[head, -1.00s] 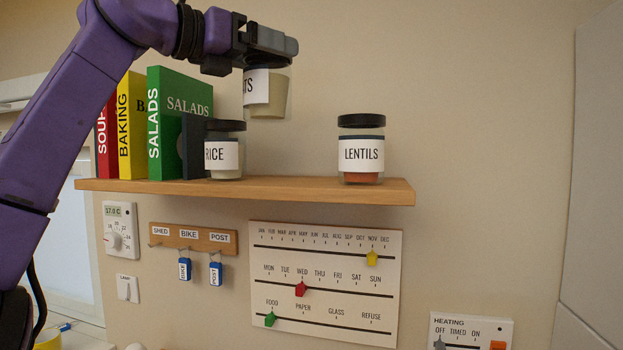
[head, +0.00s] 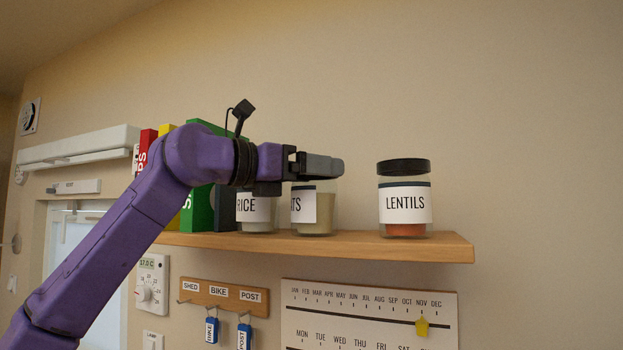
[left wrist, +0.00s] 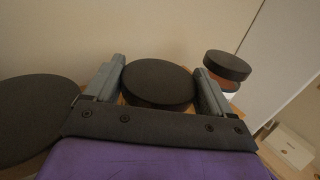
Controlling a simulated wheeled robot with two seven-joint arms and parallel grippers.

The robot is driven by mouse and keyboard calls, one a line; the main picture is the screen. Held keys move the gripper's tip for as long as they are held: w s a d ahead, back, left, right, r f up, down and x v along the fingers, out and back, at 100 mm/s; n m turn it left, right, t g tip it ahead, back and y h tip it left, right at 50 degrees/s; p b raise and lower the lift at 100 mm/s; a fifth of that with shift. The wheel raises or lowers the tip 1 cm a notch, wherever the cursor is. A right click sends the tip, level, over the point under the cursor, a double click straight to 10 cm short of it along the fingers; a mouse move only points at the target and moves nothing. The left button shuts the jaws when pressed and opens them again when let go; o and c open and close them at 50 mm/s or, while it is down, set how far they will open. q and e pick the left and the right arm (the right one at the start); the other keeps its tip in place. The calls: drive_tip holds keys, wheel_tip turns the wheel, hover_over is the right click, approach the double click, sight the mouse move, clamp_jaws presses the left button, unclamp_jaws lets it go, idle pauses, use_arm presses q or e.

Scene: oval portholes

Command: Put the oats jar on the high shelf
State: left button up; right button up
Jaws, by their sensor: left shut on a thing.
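The oats jar (head: 318,214) has a pale filling and a white label with "TS" showing. It is upright at the wooden shelf (head: 400,246), between the rice jar and the lentils jar, and its base appears to be at the shelf's surface. My left gripper (head: 325,165) is shut on the top of the oats jar and hides its lid in the head view. In the left wrist view the dark round lid (left wrist: 158,84) sits between the two fingers. My right gripper is not in view.
The rice jar (head: 256,208) stands close to the left of the oats jar, partly behind my arm. The lentils jar (head: 404,200) stands to the right with a clear gap between. Books (head: 200,208) stand at the shelf's left end.

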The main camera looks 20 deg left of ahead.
use_arm(q)
drive_tip(key=shift+w+f, duration=0.15)
drive_tip(key=shift+w, duration=0.1)
drive_tip(key=shift+s+a+r, duration=0.1)
drive_tip(key=shift+s+r, duration=0.15)
drive_tip(key=shift+s, duration=0.95)
drive_tip(key=shift+a+f, duration=0.1)
drive_tip(key=shift+f, duration=0.1)
drive_tip(key=o, duration=1.6)
drive_tip(key=shift+w, duration=0.25)
drive_tip(key=shift+o, duration=0.2)
drive_tip(key=shift+w+f, duration=0.1)
drive_tip(key=shift+w, duration=0.25)
drive_tip(key=shift+s, duration=0.1)
